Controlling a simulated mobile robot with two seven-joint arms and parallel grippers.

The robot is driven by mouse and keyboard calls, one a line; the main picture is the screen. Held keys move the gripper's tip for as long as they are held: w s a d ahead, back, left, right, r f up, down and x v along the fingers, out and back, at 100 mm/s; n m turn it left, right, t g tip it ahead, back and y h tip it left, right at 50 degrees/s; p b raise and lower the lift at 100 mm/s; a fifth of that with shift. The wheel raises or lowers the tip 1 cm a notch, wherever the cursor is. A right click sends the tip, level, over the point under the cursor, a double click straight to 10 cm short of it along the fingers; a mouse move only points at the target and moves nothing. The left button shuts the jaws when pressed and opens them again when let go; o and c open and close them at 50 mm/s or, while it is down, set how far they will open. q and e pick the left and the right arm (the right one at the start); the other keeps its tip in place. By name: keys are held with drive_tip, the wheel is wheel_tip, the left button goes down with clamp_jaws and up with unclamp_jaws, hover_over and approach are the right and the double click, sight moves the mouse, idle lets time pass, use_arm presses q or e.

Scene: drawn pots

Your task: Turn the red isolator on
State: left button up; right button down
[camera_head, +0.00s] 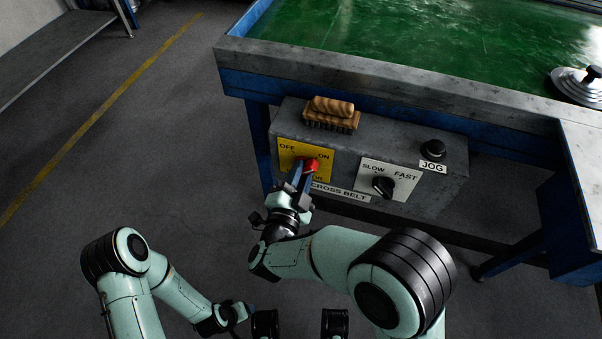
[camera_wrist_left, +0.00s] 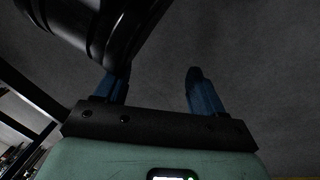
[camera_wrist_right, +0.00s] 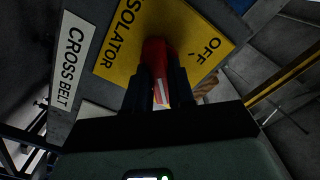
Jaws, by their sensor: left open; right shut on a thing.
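The red isolator handle (camera_head: 311,165) sits on a yellow plate (camera_head: 290,148) marked OFF on the left and ON at upper right, on the front of a grey control box. My right gripper (camera_head: 302,174) is shut on the handle, coming from below. In the right wrist view the red handle (camera_wrist_right: 156,58) stands between the two fingers, with a white mark on it. The fingers hide part of the handle, and I cannot tell exactly where it points. My left gripper (camera_wrist_left: 155,80) is open and empty over the floor, low and away from the box.
The grey box (camera_head: 440,195) also carries a black SLOW/FAST knob (camera_head: 383,186) and a black JOG button (camera_head: 433,150). A wooden brush (camera_head: 332,113) lies on its top. A green-topped bench (camera_head: 400,40) stands above and behind. The floor at left is clear.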

drive_tip(key=c, duration=1)
unclamp_jaws()
drive_tip(key=shift+w+d, duration=0.1)
drive_tip(key=shift+o, duration=0.2)
use_arm(q)
drive_tip(key=shift+t, duration=0.5)
drive_tip(key=w+r+p, duration=0.1)
drive_tip(key=w+d+r+p, duration=0.1)
drive_tip(key=r, duration=0.1)
drive_tip(key=shift+w+r, duration=0.15)
drive_tip(key=shift+w, duration=0.05)
use_arm(e)
drive_tip(key=v, duration=1.3)
drive_tip(key=shift+s, duration=0.2)
